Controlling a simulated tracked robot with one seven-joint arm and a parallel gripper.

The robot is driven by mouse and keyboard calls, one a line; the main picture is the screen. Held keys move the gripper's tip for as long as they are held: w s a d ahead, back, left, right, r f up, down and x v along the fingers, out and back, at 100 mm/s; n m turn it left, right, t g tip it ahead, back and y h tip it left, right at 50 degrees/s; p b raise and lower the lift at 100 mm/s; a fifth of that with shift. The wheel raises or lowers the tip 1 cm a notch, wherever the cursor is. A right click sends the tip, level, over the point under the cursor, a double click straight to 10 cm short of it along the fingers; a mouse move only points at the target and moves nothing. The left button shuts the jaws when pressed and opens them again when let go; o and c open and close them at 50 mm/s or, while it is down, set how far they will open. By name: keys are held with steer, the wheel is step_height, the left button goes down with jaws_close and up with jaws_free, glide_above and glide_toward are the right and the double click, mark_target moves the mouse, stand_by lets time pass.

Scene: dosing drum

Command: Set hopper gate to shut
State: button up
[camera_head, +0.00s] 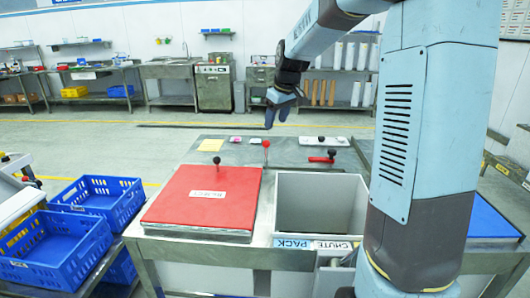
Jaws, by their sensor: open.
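My gripper (276,116) hangs in the air at the top centre, beyond the work table, with its fingers pointing down. It is open and holds nothing that I can see. A red handle with a black end (322,159) lies nearly flat behind the open grey bin. No readable label shows which of these is the hopper gate. My gripper is apart from all of them.
The red lid (190,210) covers the table's left part. The open grey bin (320,182), with PACK and CHUTE labels in front, stands right of it. Blue crates (108,198) sit at left.

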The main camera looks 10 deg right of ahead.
steer(key=w+d+f+n+y, duration=0.1)
steer(key=w+d+f, duration=0.2)
steer(key=w+f, duration=0.5)
steer(key=w+a+r+x, duration=0.1)
steer(key=w+x, duration=0.1)
steer(key=x, duration=1.1)
jaws_close()
steer(key=shift+d+n, duration=0.15)
steer(key=shift+n, duration=0.15)
